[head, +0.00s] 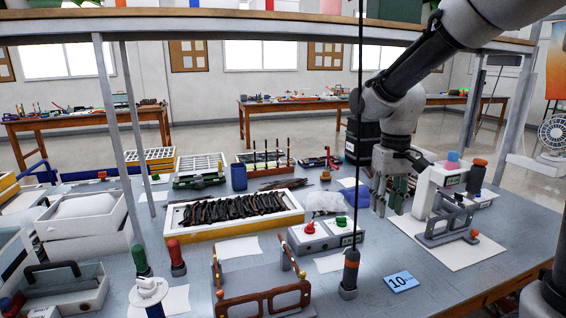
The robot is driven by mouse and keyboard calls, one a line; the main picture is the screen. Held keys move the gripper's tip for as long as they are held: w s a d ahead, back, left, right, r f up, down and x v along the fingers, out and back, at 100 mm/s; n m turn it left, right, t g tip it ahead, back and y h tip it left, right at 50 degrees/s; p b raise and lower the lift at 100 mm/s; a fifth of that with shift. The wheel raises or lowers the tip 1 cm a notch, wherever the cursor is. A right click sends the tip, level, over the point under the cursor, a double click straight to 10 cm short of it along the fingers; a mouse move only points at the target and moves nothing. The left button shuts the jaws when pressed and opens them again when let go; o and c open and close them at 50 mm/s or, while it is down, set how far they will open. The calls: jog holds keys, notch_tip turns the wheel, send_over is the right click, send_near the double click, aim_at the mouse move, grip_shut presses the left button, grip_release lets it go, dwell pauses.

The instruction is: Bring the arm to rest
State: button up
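My gripper (388,208) hangs from my arm at the right of centre, above the grey table (425,280), fingers pointing down. A gap shows between its fingers, and I see nothing held there. It is left of a white and grey bench device (440,200), apart from it as far as I can tell. A brown eyeglass frame front (262,302) stands at the near edge of the table, away from my gripper. A wooden-rimmed tray (200,234) of dark eyeglass parts lies left of my gripper.
A thin dark post-like tool (350,270) hangs on a cord in front of my gripper. A white box with red and green buttons (322,236) stands near it. A shelf (200,27) spans above the table.

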jog(key=s+d+r+m+t, duration=0.1)
jog(key=s+d+r+t, duration=0.1)
jog(key=s+d, duration=0.3)
jog(key=s+d+r+m+t, duration=0.1)
jog(key=s+d+r, duration=0.4)
jog(key=s, duration=0.8)
jog(key=shift+s+d+t, duration=0.25)
jog(key=shift+d+t, duration=0.55)
jog(key=shift+t, duration=0.1)
